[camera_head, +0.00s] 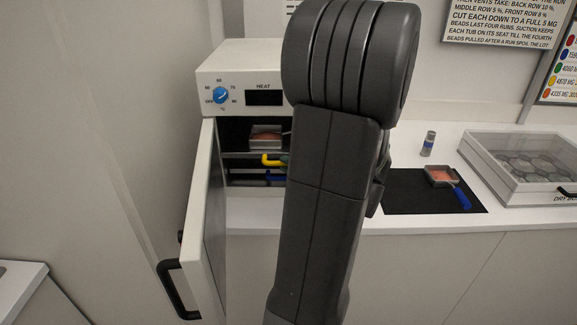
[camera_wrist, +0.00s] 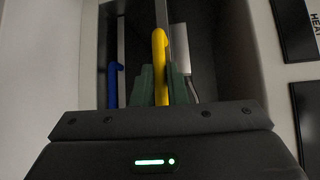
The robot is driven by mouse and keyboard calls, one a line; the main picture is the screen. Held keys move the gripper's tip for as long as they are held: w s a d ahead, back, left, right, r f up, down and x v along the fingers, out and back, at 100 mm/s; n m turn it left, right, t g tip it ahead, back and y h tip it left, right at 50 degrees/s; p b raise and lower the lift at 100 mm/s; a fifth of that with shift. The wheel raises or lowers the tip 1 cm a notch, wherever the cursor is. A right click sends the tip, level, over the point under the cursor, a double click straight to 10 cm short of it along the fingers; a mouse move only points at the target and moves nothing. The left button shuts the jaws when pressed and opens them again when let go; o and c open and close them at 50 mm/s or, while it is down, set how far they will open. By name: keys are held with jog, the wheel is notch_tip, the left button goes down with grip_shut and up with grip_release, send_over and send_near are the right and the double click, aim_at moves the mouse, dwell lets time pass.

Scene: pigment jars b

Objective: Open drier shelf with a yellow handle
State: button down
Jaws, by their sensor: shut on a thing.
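The drier (camera_head: 215,65) is a white box on the counter, and its door (camera_head: 200,215) stands open to the left. Inside is a shelf with a yellow handle (camera_head: 270,160), above a shelf with a blue handle (camera_head: 274,178). In the wrist view the green fingers of my gripper (camera_wrist: 162,80) are closed around the yellow handle (camera_wrist: 159,45). The blue handle (camera_wrist: 114,80) is to their left, apart from them. The yellow-handled shelf appears to sit inside the drier. My arm hides the drier's right side and most of my gripper in the head view.
A small pan with pinkish contents (camera_head: 266,138) sits inside the drier above the yellow handle. To the right are a dark mat (camera_head: 410,200), a blue-handled pan (camera_head: 441,177), a small jar (camera_head: 428,143) and a clear-lidded box (camera_head: 530,165). The open door borders the left side.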

jog(key=s+b, duration=0.2)
jog(key=s, duration=0.7)
jog(key=shift+s+f+b, duration=0.3)
jog(key=shift+s+f, duration=0.05)
jog(key=shift+f, duration=0.05)
jog(key=c, duration=1.5)
grip_release()
jog(key=shift+w, duration=0.25)
jog(key=shift+o, duration=0.2)
jog(key=shift+r, duration=0.1)
jog(key=b+v, duration=0.1)
jog(key=v, duration=1.3)
jog(key=shift+r, duration=0.2)
jog(key=shift+w+a, duration=0.15)
jog(key=p+x, duration=0.1)
jog(key=x, duration=1.2)
jog(key=shift+w+a, duration=0.2)
jog(key=shift+a, duration=0.05)
